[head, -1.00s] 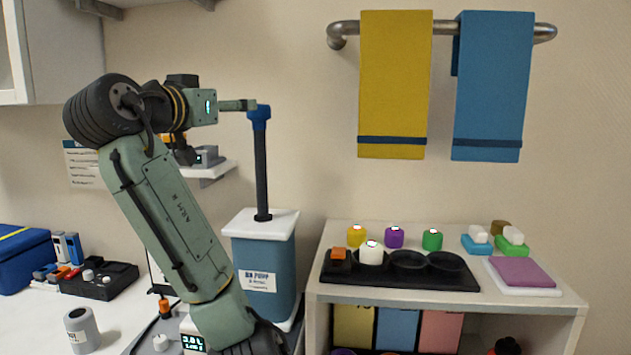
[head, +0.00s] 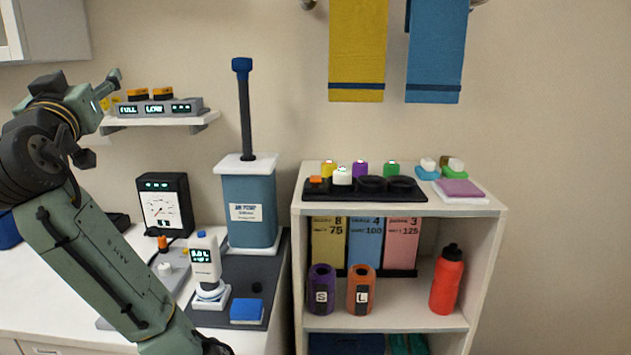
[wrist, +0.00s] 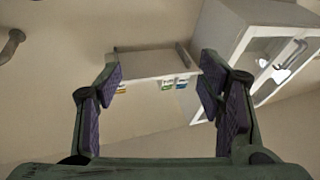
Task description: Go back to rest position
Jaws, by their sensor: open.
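My gripper (head: 112,80) is at the upper left of the head view, raised in front of the wall and left of the blue pump. Its jaws are apart and empty in the wrist view (wrist: 160,100), with purple pads on both fingers. Beyond the fingers, the wrist view shows the underside of a wall shelf (wrist: 150,62) and a white cabinet (wrist: 245,35). My arm is folded up over the left counter.
A blue pump (head: 249,205) with a tall handle stands right of my arm. A gauge box (head: 163,205) and a white device (head: 204,262) stand near my forearm. A wall shelf (head: 160,122) holds small displays. A shelf unit (head: 480,245) with bottles is at right.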

